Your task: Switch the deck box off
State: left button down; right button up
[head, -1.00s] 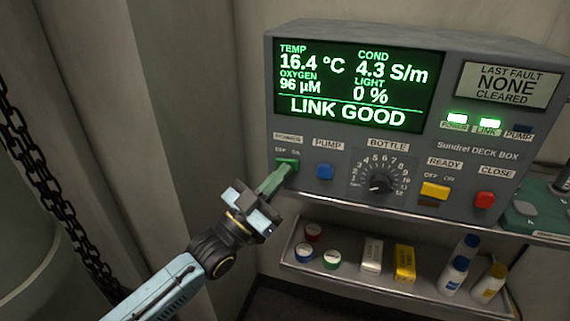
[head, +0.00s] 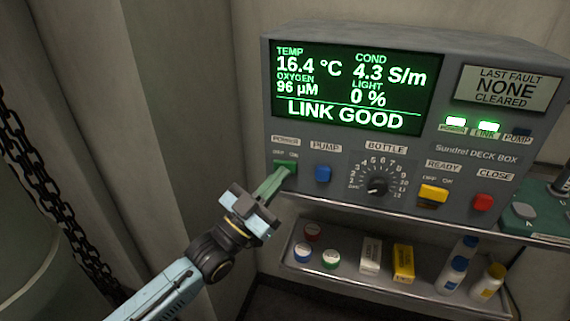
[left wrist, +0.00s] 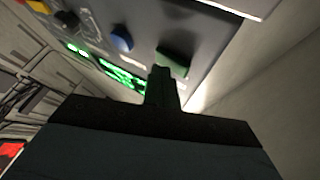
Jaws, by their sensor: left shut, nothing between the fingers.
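The grey deck box (head: 340,150) stands against the wall. Its screen (head: 352,85) is lit and reads LINK GOOD, and its POWER and LINK lamps (head: 488,127) glow green. The green POWER switch (head: 286,167) is at the left of the panel, marked OFF and ON; it also shows in the left wrist view (left wrist: 173,61). My left gripper (head: 276,178) is shut and empty, its green fingertips at or just in front of the switch. I cannot tell whether they touch it. My right gripper is not in view.
A blue PUMP button (head: 323,173), a BOTTLE dial (head: 377,185), a yellow READY switch (head: 433,193) and a red CLOSE button (head: 482,202) lie to the right. A shelf (head: 400,281) below holds jars, boxes and bottles. A chain (head: 40,190) hangs at the left.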

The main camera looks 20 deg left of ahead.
pick_arm(q)
jog(key=s, duration=0.1)
jog(key=s+p, duration=0.1)
jog(key=s, duration=0.1)
jog(key=s+p, duration=0.1)
jog(key=shift+s+d, duration=0.3)
jog(key=shift+s, duration=0.05)
